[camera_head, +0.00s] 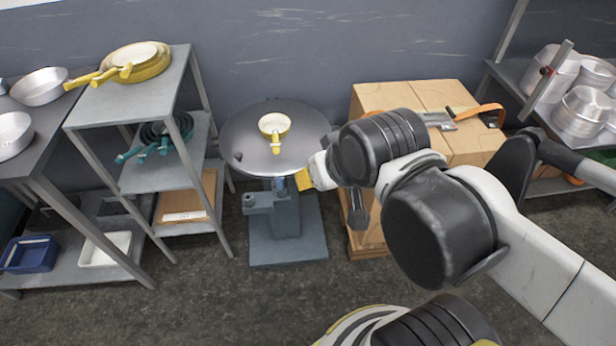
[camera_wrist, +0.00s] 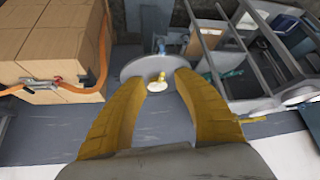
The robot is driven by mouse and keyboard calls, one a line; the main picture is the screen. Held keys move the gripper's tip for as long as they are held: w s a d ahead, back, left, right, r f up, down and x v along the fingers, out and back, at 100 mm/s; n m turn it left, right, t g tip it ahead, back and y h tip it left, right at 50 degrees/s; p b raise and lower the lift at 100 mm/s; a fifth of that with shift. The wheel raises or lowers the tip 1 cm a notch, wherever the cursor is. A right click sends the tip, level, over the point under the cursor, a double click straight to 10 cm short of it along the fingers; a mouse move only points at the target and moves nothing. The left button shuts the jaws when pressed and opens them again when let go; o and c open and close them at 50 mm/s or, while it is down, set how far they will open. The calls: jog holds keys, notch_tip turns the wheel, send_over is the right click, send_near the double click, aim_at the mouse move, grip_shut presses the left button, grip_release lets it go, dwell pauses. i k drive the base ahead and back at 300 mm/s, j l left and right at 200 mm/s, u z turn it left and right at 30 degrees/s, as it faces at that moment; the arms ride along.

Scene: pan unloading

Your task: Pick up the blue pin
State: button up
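A small blue part, which looks like the blue pin (camera_head: 281,184), shows under the front edge of the round grey table, by its pedestal. A small blue spot in the wrist view (camera_wrist: 161,46) seems to be the same part; its shape is too small to tell. My gripper (camera_head: 304,180) is in front of the round table's right side, with yellow fingers partly hidden by my wrist in the head view. In the wrist view my gripper (camera_wrist: 158,80) has its two fingers spread apart, with nothing between them. The pin is apart from the fingers.
The round table (camera_head: 245,150) bears a small yellow-handled pan (camera_head: 274,124) and a small dark knob. Cardboard boxes (camera_head: 385,97) stand close on the right. A shelf rack (camera_head: 150,85) with pans stands on the left. Floor in front of the pedestal (camera_head: 288,250) is clear.

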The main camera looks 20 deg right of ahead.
aim_at(279, 180)
jog(key=k+j+z, duration=0.2)
jog(key=j+z, duration=0.15)
jog(key=k+j+z, duration=0.2)
jog(key=z, duration=0.15)
jog(key=k+j+z, duration=0.25)
jog(key=z, duration=0.15)
jog(key=j, duration=0.1)
